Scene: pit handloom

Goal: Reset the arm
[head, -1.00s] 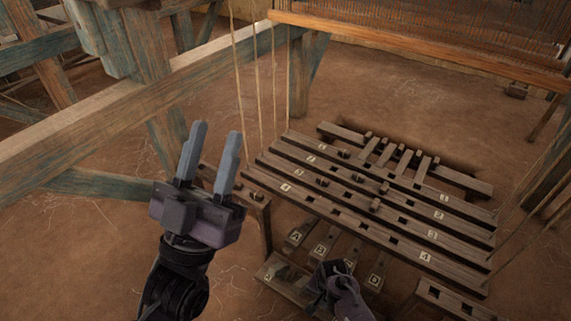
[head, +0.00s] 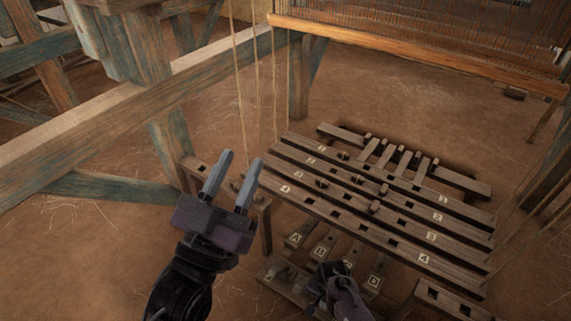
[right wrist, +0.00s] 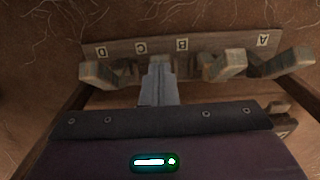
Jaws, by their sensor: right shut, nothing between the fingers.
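My left gripper (head: 236,182) stands on the left of the head view with its two grey fingers spread apart and nothing between them. It appears in front of the left end of the slotted wooden bars. My right gripper (head: 322,290) is low in the middle of the head view, by the lettered pedals. In the right wrist view its fingers (right wrist: 159,82) are shut together and empty. They point toward the lettered board (right wrist: 160,46), between the wooden pedal ends. I cannot tell whether they touch anything.
Hanging cords (head: 257,90) and a thick loom beam (head: 110,110) stand at the left. Bare floor (head: 80,255) is open at lower left.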

